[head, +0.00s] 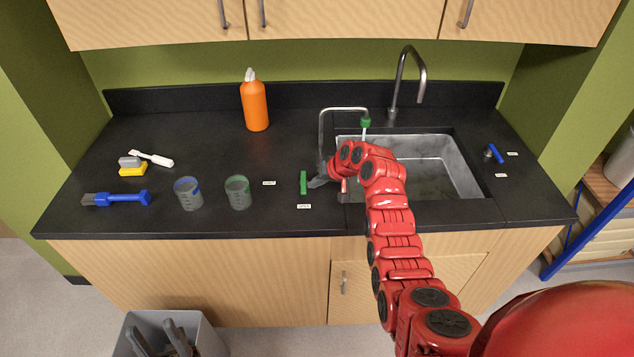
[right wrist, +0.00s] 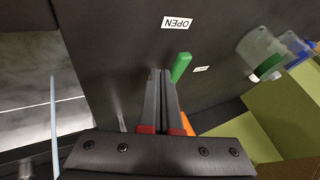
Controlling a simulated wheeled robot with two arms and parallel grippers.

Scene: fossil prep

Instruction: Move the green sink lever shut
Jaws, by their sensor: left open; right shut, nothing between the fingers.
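The green lever (head: 303,182) lies on the black counter left of the sink, its free end towards the label reading OPEN (head: 304,206). A second label (head: 269,183), unreadable here, lies to its left. My right gripper (head: 314,183) is shut and empty, just right of the lever. In the right wrist view, the shut fingertips (right wrist: 161,72) are close beside the green lever (right wrist: 180,67); contact cannot be told. A pale stream (head: 363,134) hangs below the green-tipped faucet (head: 365,122). My left gripper (head: 153,329) is open and empty, low in front of the counter.
The sink basin (head: 455,165) lies behind my right arm. A blue lever (head: 495,153) is at far right.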

